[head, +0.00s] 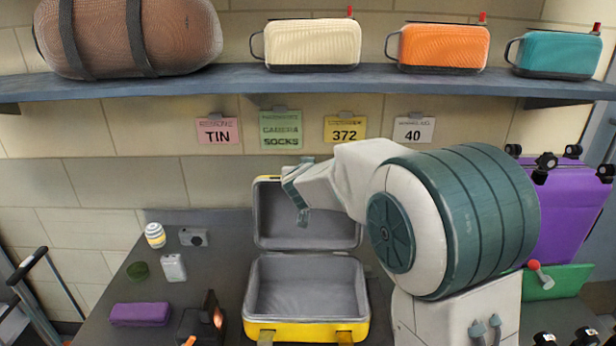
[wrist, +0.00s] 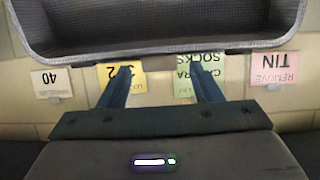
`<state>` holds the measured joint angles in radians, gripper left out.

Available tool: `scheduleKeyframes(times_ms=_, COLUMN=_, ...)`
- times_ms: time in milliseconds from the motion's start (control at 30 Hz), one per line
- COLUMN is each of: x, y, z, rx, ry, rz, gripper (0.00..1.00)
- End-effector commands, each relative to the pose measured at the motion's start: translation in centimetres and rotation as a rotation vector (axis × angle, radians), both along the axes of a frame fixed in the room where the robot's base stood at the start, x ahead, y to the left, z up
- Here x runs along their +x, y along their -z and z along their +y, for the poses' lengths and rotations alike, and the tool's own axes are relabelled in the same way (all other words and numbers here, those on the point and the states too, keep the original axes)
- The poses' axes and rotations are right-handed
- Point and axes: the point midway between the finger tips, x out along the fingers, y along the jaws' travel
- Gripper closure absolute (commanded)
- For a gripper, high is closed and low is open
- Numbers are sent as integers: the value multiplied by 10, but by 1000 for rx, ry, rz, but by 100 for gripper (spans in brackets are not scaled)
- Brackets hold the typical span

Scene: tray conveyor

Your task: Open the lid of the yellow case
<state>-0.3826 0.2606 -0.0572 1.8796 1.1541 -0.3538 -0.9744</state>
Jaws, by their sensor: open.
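The yellow case (head: 290,331) stands on the grey table with its grey-lined inside showing and empty. Its lid (head: 330,215) is swung up and stands roughly upright at the back, grey lining toward me. My gripper (head: 300,200) is at the lid's upper left in the head view, partly in front of it. In the wrist view my gripper (wrist: 155,72) has two dark fingers spread apart with nothing between them. The lid's lining and rim (wrist: 160,48) fill the top of that view. Whether a finger touches the lid cannot be told.
Left on the table lie a purple case (head: 140,314), a striped jar (head: 155,235), a camera (head: 194,237) and a white box (head: 173,268). A purple suitcase (head: 570,215) stands right. A shelf (head: 230,82) with bags runs above. Note cards (head: 345,129) hang on the wall.

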Motion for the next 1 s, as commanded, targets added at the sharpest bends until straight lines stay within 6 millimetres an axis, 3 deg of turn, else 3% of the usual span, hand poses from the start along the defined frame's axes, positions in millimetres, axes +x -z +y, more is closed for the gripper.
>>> scheduleKeyframes(times_ms=133, x=10, y=4, z=-1, rx=1, ry=1, rz=0, gripper=42)
scheduleKeyframes(times_ms=467, x=12, y=5, z=-1, rx=0, ry=-1, rz=0, gripper=42)
scheduleKeyframes(times_ms=667, x=12, y=5, z=0, rx=0, ry=-1, rz=0, gripper=97)
scheduleKeyframes(times_ms=1000, x=4, y=7, z=9, rx=-1, ry=-16, rz=-26, gripper=100)
